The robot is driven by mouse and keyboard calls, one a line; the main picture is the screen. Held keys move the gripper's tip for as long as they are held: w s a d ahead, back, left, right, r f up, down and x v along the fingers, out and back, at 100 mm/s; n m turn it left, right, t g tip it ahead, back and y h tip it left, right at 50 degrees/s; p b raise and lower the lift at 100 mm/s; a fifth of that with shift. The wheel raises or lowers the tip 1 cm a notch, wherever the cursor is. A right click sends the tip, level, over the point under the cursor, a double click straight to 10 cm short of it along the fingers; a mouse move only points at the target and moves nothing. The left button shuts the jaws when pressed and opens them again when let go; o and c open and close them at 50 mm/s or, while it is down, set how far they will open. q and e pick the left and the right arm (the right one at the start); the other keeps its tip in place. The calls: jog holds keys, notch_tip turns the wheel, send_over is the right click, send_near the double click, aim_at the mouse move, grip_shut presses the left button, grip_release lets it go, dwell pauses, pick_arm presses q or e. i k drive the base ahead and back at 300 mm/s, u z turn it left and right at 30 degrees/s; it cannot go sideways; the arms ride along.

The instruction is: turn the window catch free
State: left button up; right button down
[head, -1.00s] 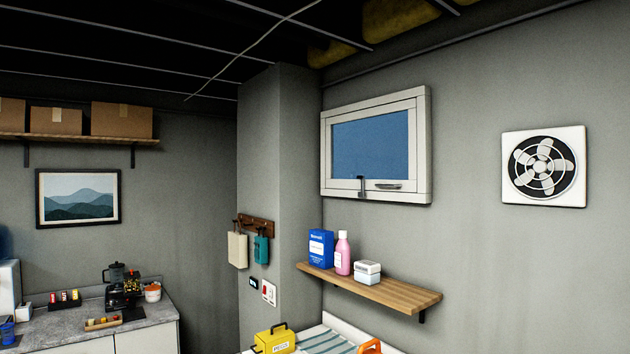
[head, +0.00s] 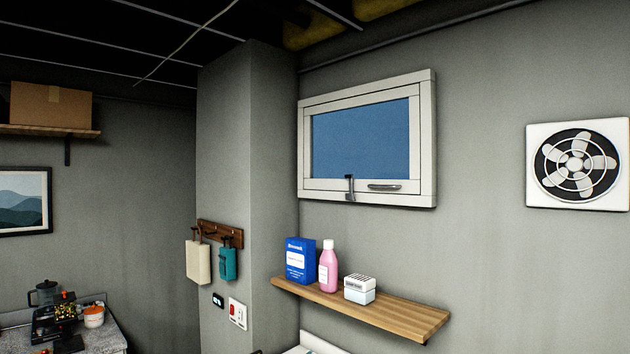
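The window (head: 361,143) is a white-framed pane set high on the right-hand wall, and it looks closed. The window catch (head: 350,188) is a small dark upright lever at the bottom middle of the frame. A grey horizontal handle (head: 384,187) sits just right of the catch on the bottom rail. Neither of my grippers shows in the head view.
A wooden shelf (head: 397,314) juts from the wall below the window. It carries a blue box (head: 300,261), a pink bottle (head: 328,267) and a small white box (head: 359,289). A wall fan (head: 577,165) is at right. A pillar (head: 225,130) stands left of the window.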

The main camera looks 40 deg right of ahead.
aim_at(350, 176)
jog(key=z, duration=0.15)
jog(key=i, duration=0.9)
jog(key=z, duration=0.75)
jog(key=i, duration=0.4)
jog(key=z, duration=0.25)
